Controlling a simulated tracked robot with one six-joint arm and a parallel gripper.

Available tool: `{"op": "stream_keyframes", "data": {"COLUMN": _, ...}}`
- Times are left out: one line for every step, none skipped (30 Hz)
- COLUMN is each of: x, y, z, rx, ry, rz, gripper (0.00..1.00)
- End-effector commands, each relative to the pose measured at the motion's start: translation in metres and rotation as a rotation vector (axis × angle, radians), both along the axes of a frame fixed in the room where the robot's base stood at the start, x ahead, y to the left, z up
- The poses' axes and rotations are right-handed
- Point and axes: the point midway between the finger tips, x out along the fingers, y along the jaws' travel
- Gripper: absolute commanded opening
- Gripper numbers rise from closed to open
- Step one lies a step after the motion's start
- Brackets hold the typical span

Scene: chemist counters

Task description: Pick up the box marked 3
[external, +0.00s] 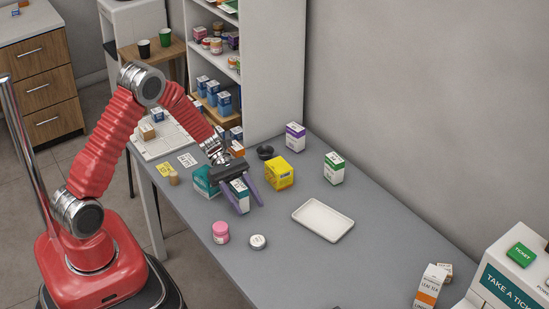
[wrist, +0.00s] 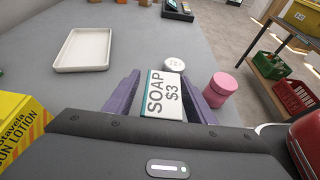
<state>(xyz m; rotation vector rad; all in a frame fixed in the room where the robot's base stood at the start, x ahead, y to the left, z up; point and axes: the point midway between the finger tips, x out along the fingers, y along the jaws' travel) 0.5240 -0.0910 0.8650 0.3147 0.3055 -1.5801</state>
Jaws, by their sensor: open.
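The box marked 3 is a white soap box with teal edges and "SOAP $3" on its face (wrist: 163,97). It also shows in the external view (external: 240,195), standing on the grey counter. My gripper (external: 245,195) reaches over it with its purple fingers apart. In the wrist view the fingers of my gripper (wrist: 160,78) lie on either side of the box, which is between them. I cannot tell whether either finger touches it. The lower part of the box is hidden in the wrist view.
A yellow sun lotion box (external: 279,173) stands right of my gripper and a teal box (external: 204,182) left of it. A pink jar (external: 220,232) and a white-lidded jar (external: 258,242) stand in front. A white tray (external: 323,220) lies to the right, with clear counter around it.

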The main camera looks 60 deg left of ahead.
Motion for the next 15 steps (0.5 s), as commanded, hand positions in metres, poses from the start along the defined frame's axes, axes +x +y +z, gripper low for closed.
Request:
{"op": "stream_keyframes", "data": {"x": 0.0, "y": 0.0001, "z": 0.0, "rx": 0.0, "ry": 0.0, "rz": 0.0, "gripper": 0.5}}
{"op": "stream_keyframes", "data": {"x": 0.0, "y": 0.0001, "z": 0.0, "rx": 0.0, "ry": 0.0, "rz": 0.0, "gripper": 0.5}}
{"op": "stream_keyframes", "data": {"x": 0.0, "y": 0.0002, "z": 0.0001, "rx": 0.0, "ry": 0.0, "rz": 0.0, "gripper": 0.5}}
{"op": "stream_keyframes", "data": {"x": 0.0, "y": 0.0002, "z": 0.0001, "rx": 0.0, "ry": 0.0, "rz": 0.0, "gripper": 0.5}}
{"op": "stream_keyframes", "data": {"x": 0.0, "y": 0.0002, "z": 0.0001, "rx": 0.0, "ry": 0.0, "rz": 0.0, "gripper": 0.5}}
{"op": "stream_keyframes", "data": {"x": 0.0, "y": 0.0002, "z": 0.0001, "rx": 0.0, "ry": 0.0, "rz": 0.0, "gripper": 0.5}}
{"op": "stream_keyframes", "data": {"x": 0.0, "y": 0.0002, "z": 0.0001, "rx": 0.0, "ry": 0.0, "rz": 0.0, "gripper": 0.5}}
{"op": "stream_keyframes", "data": {"x": 0.0, "y": 0.0002, "z": 0.0001, "rx": 0.0, "ry": 0.0, "rz": 0.0, "gripper": 0.5}}
{"op": "stream_keyframes", "data": {"x": 0.0, "y": 0.0003, "z": 0.0001, "rx": 0.0, "ry": 0.0, "rz": 0.0, "gripper": 0.5}}
{"op": "stream_keyframes", "data": {"x": 0.0, "y": 0.0002, "z": 0.0002, "rx": 0.0, "ry": 0.0, "rz": 0.0, "gripper": 0.49}}
{"op": "stream_keyframes", "data": {"x": 0.0, "y": 0.0002, "z": 0.0002, "rx": 0.0, "ry": 0.0, "rz": 0.0, "gripper": 0.47}}
{"op": "stream_keyframes", "data": {"x": 0.0, "y": 0.0002, "z": 0.0002, "rx": 0.0, "ry": 0.0, "rz": 0.0, "gripper": 0.44}}
{"op": "stream_keyframes", "data": {"x": 0.0, "y": 0.0002, "z": 0.0002, "rx": 0.0, "ry": 0.0, "rz": 0.0, "gripper": 0.42}}
{"op": "stream_keyframes", "data": {"x": 0.0, "y": 0.0002, "z": 0.0002, "rx": 0.0, "ry": 0.0, "rz": 0.0, "gripper": 0.39}}
{"op": "stream_keyframes", "data": {"x": 0.0, "y": 0.0003, "z": 0.0001, "rx": 0.0, "ry": 0.0, "rz": 0.0, "gripper": 0.37}}
